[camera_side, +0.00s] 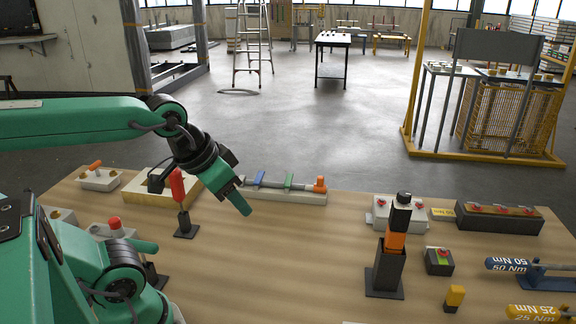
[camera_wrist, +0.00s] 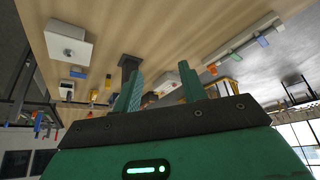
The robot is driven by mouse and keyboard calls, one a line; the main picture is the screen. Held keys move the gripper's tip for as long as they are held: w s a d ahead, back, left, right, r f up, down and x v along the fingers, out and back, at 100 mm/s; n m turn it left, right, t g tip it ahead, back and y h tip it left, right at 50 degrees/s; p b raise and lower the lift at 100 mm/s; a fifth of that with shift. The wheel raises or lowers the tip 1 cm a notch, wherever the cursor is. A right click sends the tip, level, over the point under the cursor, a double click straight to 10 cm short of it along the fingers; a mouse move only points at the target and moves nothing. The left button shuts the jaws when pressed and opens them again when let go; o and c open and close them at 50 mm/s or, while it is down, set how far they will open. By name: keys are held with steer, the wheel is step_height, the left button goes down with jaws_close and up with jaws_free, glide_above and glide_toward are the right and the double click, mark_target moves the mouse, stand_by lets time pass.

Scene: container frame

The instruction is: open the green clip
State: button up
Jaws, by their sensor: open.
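The green clip (camera_side: 289,181) is a small upright piece on a pale rail block (camera_side: 285,196), between a blue clip (camera_side: 259,178) and an orange end piece (camera_side: 320,185). A grey rod runs along the block at the clips. In the wrist view the green clip (camera_wrist: 230,54) is small, beside the blue clip (camera_wrist: 263,42). I cannot tell whether its latch is open. My gripper (camera_side: 240,203) hangs left of the block in the side picture, tilted down to the right. Its two fingers (camera_wrist: 160,91) are apart, with nothing held between them.
A red-handled tool (camera_side: 178,186) stands upright just left of my gripper. A black post with an orange band (camera_side: 394,242) stands at the right. The table's middle is clear.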

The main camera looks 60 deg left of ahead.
steer(key=w+a+r+n+g, duration=0.1)
steer(key=w+a+r, duration=0.1)
steer(key=w, duration=0.3)
steer(key=w+a+r+n, duration=0.1)
steer(key=w+a+r, duration=0.15)
steer(key=w, duration=0.35)
steer(key=n+g, duration=0.5)
steer(key=n, duration=0.2)
glide_above(289, 179)
step_height(289, 179, down, 16)
steer(key=f, duration=0.1)
steer(key=shift+a+r, duration=0.15)
steer(key=shift+r, duration=0.05)
steer(key=shift+f, duration=0.1)
steer(key=shift+f, duration=3.8)
jaws_close()
